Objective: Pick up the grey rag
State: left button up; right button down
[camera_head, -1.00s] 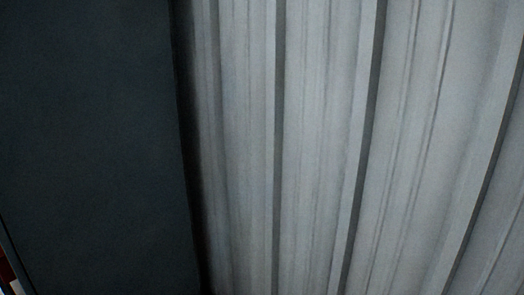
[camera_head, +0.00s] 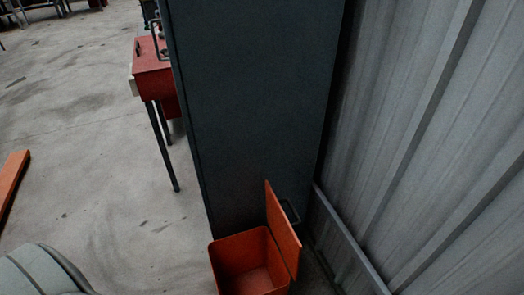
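No grey rag can be made out in the head view. An open orange-red bin (camera_head: 226,262) stands on the floor at the bottom centre, its lid (camera_head: 283,229) raised on the right side. The part of its inside that I see looks empty; its near end is cut off by the frame. Neither of my grippers is in view.
A tall dark cabinet (camera_head: 255,110) stands behind the bin, against a grey corrugated wall (camera_head: 420,130) on the right. A red bench (camera_head: 152,78) with dark legs is left of the cabinet. An orange beam (camera_head: 12,180) lies far left. Concrete floor (camera_head: 85,130) is open between.

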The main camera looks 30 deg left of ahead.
aim_at(165, 51)
jog(key=l+u, duration=0.1)
jog(key=u, duration=0.6)
jog(key=k+l+u, duration=0.1)
jog(key=u, duration=0.3)
